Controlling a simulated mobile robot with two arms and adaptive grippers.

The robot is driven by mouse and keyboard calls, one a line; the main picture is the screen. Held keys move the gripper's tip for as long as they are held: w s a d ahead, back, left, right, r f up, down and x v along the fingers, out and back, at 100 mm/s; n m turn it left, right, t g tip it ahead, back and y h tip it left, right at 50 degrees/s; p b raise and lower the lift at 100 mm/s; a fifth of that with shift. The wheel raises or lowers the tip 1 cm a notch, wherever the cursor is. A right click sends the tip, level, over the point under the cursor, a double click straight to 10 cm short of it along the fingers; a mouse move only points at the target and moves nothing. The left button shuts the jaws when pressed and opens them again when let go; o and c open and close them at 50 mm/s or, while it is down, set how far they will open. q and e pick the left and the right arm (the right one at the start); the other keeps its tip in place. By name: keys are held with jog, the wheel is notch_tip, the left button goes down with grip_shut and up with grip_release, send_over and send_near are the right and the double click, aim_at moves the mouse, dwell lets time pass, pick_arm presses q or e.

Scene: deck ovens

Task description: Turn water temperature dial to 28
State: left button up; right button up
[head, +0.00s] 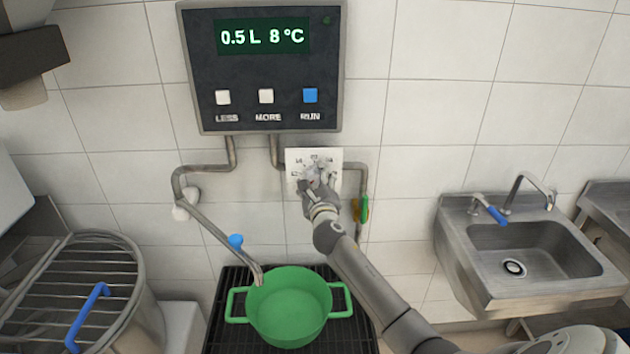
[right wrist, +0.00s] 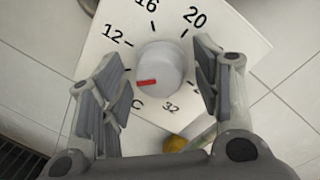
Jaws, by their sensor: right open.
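The water temperature dial is a grey-white knob (right wrist: 163,65) on a white square plate (head: 328,156). In the right wrist view its red mark sits at the lower left of the knob and points left, below the 12. The numbers 12, 16, 20 and 32 show on the plate; others are hidden by my fingers. My right gripper (head: 316,182) is open in front of the dial, with one finger on each side of the knob in the right wrist view (right wrist: 160,60). A gap shows on both sides. The display (head: 262,37) reads 0.5 L 8 °C. My left gripper is not in view.
A green pot (head: 289,310) stands on a black grate below a bent spout with a blue knob (head: 236,241). Pipes and a green-yellow handle (head: 362,209) flank the dial plate. A sink (head: 530,250) is at the right, a steel drum with a grid (head: 85,275) at the left.

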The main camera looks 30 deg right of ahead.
jog(key=c, duration=1)
jog(key=shift+c, duration=0.2)
